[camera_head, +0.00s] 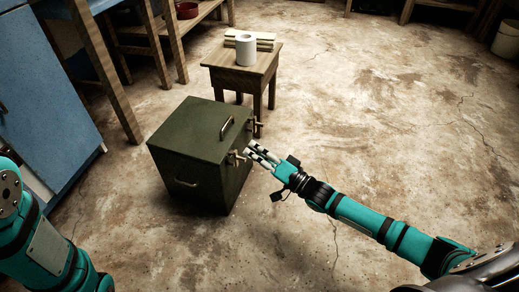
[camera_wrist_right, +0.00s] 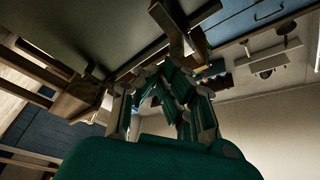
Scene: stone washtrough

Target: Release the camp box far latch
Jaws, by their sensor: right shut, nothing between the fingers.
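The dark green camp box (camera_head: 190,140) stands on the floor with its lid down and a handle on top. Its far latch (camera_head: 256,125) sticks out at the lid edge, on the side facing my right arm. The near latch (camera_head: 236,157) sits closer on the same side. My right gripper (camera_head: 249,150) is shut and empty, its fingertips beside the box between the two latches, closer to the near one. I cannot tell whether they touch. In the right wrist view, the gripper (camera_wrist_right: 168,92) is below a brass-coloured latch part (camera_wrist_right: 180,28). My left gripper is out of view.
A blue cabinet (camera_head: 40,95) and a wooden bench (camera_head: 160,30) are at the left. The floor (camera_head: 400,110) to the right is clear.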

